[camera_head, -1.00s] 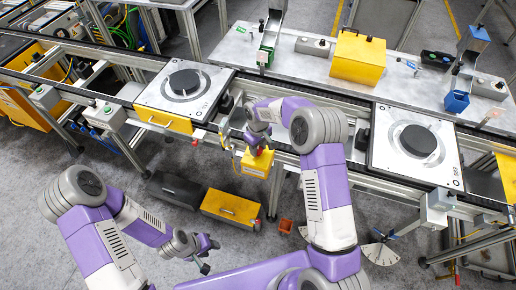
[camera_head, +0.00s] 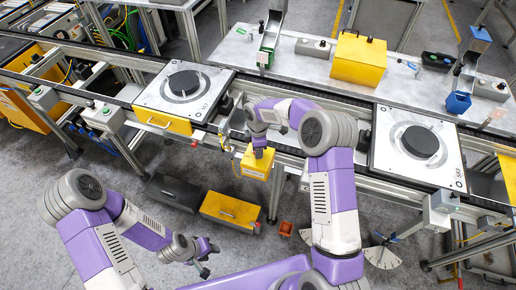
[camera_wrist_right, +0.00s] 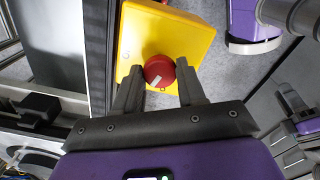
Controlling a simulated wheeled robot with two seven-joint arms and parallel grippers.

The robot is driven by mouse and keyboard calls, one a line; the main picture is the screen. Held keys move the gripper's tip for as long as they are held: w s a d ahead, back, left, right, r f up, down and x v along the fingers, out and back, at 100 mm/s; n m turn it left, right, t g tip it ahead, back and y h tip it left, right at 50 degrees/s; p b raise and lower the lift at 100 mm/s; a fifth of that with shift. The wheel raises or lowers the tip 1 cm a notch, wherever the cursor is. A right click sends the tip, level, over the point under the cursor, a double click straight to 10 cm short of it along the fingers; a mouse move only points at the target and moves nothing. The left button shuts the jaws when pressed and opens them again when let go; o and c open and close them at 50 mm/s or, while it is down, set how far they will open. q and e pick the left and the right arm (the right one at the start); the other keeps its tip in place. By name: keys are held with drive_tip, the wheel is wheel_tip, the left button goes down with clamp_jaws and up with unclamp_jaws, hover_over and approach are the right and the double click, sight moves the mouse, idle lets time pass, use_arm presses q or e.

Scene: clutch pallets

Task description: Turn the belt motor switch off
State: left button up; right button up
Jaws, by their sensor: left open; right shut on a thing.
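The belt motor switch is a red round knob (camera_wrist_right: 158,71) with a pale marker stripe on a yellow box (camera_wrist_right: 190,38), seen in the right wrist view. The box also shows in the head view (camera_head: 256,167), on the conveyor's front side. My right gripper (camera_wrist_right: 160,67) has a finger on each side of the knob and is shut on it. In the head view my right gripper (camera_head: 260,151) hides the knob. The stripe lies slanted in the wrist view. My left gripper (camera_head: 206,262) is open and empty, low over the floor at the left.
Two pallets with black discs, one on the left (camera_head: 153,98) and one on the right (camera_head: 385,166), sit on the conveyor. A yellow bin (camera_head: 232,211) and a dark bin (camera_head: 174,192) are under its front edge. A yellow case (camera_head: 358,59) stands on the table behind.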

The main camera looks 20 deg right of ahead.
drive_tip(key=shift+r+n, duration=0.1)
drive_tip(key=shift+n, duration=1.9)
drive_tip(key=o, duration=1.1)
drive_tip(key=shift+c, duration=0.2)
wheel_tip(320, 180, up, 8)
drive_tip(key=shift+f, duration=0.25)
